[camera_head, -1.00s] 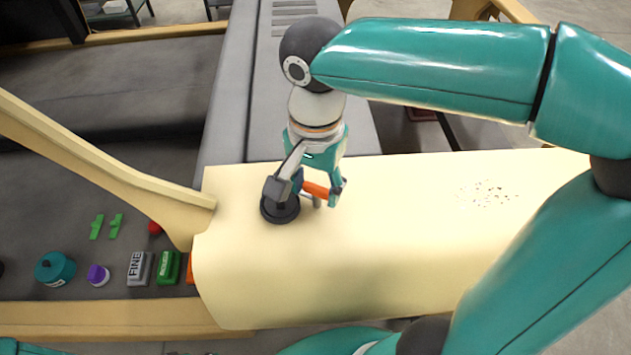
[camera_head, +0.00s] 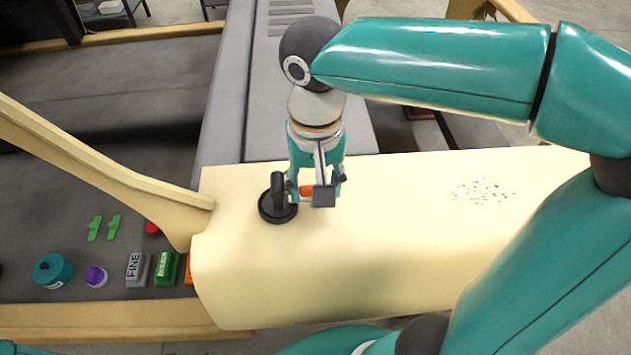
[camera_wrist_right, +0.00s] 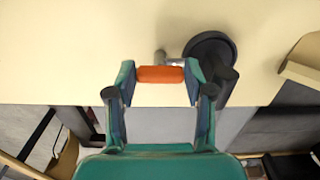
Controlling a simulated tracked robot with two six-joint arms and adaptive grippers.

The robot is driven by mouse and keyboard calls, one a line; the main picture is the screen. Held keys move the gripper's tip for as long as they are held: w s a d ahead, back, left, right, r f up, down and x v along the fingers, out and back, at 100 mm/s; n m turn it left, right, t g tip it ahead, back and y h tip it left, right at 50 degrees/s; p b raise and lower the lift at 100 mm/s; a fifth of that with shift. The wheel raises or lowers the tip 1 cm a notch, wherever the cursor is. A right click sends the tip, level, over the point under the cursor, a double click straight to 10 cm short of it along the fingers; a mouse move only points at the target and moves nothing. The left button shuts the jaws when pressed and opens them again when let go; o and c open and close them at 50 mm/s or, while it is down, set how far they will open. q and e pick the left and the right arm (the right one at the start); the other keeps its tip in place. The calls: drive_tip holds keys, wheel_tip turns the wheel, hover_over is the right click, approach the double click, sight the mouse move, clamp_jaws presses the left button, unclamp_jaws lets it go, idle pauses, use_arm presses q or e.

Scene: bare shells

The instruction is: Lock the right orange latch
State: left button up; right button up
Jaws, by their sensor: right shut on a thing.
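The orange latch (camera_head: 306,191) lies about level beside a round black base (camera_head: 270,212) on the cream shell (camera_head: 400,260). My right gripper (camera_head: 317,188) comes down from above and is shut on the latch. In the right wrist view the latch (camera_wrist_right: 160,74) spans the space between the two fingertips (camera_wrist_right: 160,78), and the black base (camera_wrist_right: 205,46) is beside it, joined by a short metal piece. A grey block on my wrist hides part of the latch in the head view. My left gripper is not in view.
A cream frame bar (camera_head: 110,165) meets the shell at its left end. A dark tray at lower left holds a teal pot (camera_head: 54,270), a purple-capped item (camera_head: 96,277), grey (camera_head: 138,269) and green (camera_head: 166,269) blocks, and green clips.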

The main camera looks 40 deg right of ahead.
drive_tip(key=o, duration=1.1)
drive_tip(key=shift+o, duration=0.2)
drive_tip(key=shift+r, duration=0.1)
wheel_tip(320, 180, up, 12)
idle(0.3)
